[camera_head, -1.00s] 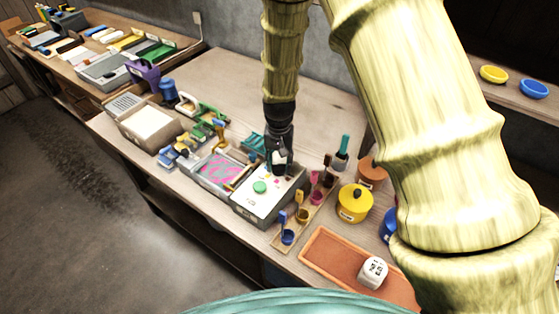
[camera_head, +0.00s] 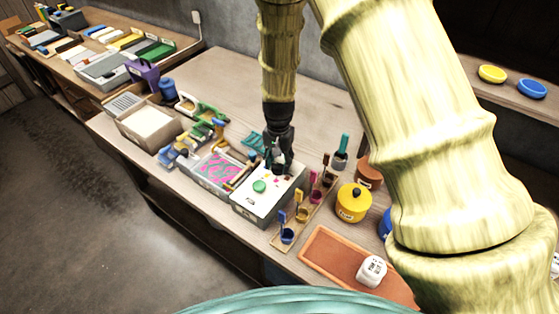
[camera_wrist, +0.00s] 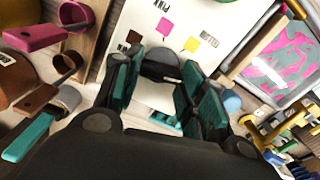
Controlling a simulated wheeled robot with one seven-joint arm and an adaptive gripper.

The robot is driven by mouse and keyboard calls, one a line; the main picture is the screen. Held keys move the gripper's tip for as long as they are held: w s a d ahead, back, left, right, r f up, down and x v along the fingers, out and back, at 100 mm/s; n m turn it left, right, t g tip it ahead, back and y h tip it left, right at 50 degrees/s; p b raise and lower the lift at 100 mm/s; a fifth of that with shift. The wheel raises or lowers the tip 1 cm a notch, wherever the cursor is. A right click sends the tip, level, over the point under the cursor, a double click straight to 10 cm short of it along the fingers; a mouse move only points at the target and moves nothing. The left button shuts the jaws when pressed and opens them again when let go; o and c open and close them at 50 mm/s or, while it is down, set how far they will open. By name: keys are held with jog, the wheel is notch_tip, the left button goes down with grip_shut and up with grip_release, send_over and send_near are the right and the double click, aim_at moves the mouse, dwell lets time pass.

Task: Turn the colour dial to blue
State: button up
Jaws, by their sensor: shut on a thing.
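The colour dial (camera_wrist: 160,66) is a dark round knob on the white top of a grey box (camera_head: 255,212). My gripper (camera_wrist: 160,82) is shut on the dial, with a teal-padded finger on either side of it. In the head view my gripper (camera_head: 278,166) points down at the far part of the box top and hides the dial. Pink (camera_wrist: 163,27), yellow (camera_wrist: 190,44) and dark brown (camera_wrist: 133,37) patches show around the dial in the wrist view. I see no blue patch; part of the panel is hidden by my fingers. I cannot tell where the dial points.
A green button (camera_head: 260,186) is on the box's near part. A tray with pink swirls (camera_head: 207,185) stands to its left. A rack of small coloured cups (camera_head: 302,214) and a yellow pot (camera_head: 353,203) stand to its right.

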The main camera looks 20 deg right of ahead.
jog(key=o, duration=1)
jog(key=shift+w, duration=0.1)
jog(key=shift+o, duration=0.2)
jog(key=shift+r, duration=0.1)
notch_tip(320, 180, up, 12)
